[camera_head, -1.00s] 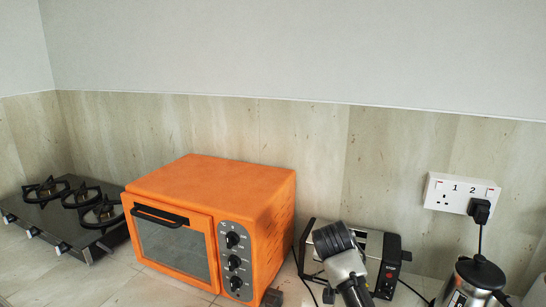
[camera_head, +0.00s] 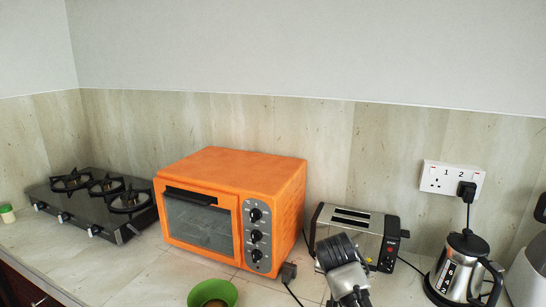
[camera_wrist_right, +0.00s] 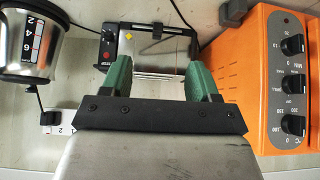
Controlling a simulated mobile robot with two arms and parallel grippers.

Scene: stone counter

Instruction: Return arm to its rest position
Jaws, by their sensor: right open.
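My right arm (camera_head: 345,270) reaches up from the bottom edge in the head view, in front of the toaster (camera_head: 352,232); its gripper cannot be made out there. In the right wrist view my right gripper (camera_wrist_right: 160,78) shows two green fingers spread wide apart, with nothing held between them. The toaster (camera_wrist_right: 148,22) lies beyond the fingertips in that view. My left gripper is in neither view.
An orange oven (camera_head: 215,215) stands left of the toaster, with a gas hob (camera_head: 95,208) further left. A steel kettle (camera_head: 455,268) stands to the right below a wall socket (camera_head: 450,179). A green bowl (camera_head: 213,293) sits in front of the oven.

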